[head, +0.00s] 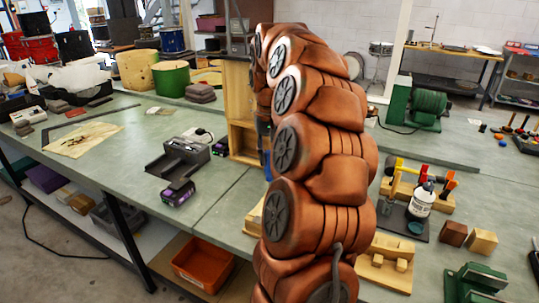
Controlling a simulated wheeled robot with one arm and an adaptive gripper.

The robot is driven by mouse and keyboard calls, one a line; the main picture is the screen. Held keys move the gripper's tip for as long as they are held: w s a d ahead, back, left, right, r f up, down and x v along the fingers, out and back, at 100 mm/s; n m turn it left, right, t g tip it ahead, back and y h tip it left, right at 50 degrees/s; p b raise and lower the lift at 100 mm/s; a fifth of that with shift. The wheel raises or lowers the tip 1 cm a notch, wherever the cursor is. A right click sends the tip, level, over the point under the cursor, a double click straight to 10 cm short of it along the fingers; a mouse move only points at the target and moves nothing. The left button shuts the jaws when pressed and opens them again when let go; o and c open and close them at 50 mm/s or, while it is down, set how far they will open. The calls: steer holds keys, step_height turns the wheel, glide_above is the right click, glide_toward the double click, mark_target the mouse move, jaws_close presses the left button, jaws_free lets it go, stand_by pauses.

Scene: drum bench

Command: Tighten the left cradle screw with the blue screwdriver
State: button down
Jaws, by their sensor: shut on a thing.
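Only a narrow dark part of my gripper (262,128) shows at the arm's left edge, in front of an upright wooden box. A thin blue strip, apparently the blue screwdriver (266,162), shows just below it, and the gripper is shut on it. The fingertips and the screwdriver's tip are hidden. I cannot make out the left cradle screw. A low wooden block with raised pieces (384,262) lies right of my arm; I cannot tell whether it is the cradle.
The wooden box (240,112) stands behind the gripper. A grey tray (178,158) and a purple-black battery tool (178,192) lie left. A white bottle (422,200), wooden cubes (482,241) and a green machine (428,104) stand right. The left bench top has free room.

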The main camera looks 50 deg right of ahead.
steer(key=shift+f, duration=0.2)
steer(key=shift+f+m+b, duration=0.35)
steer(key=shift+m+b, duration=0.35)
steer(key=shift+b, duration=0.5)
steer(key=shift+w+m+b, duration=0.1)
steer(key=shift+m+b, duration=0.9)
steer(key=shift+m, duration=0.1)
steer(key=shift+r+m+b, duration=0.3)
steer(key=shift+m+b, duration=0.05)
steer(key=shift+m, duration=0.35)
steer(key=shift+w+f+m+b, duration=0.1)
steer(key=shift+f+m+b, duration=0.25)
steer(key=shift+m+b, duration=1.45)
steer(key=shift+w+r+m, duration=0.1)
steer(key=shift+r+m, duration=0.25)
steer(key=shift+m, duration=0.35)
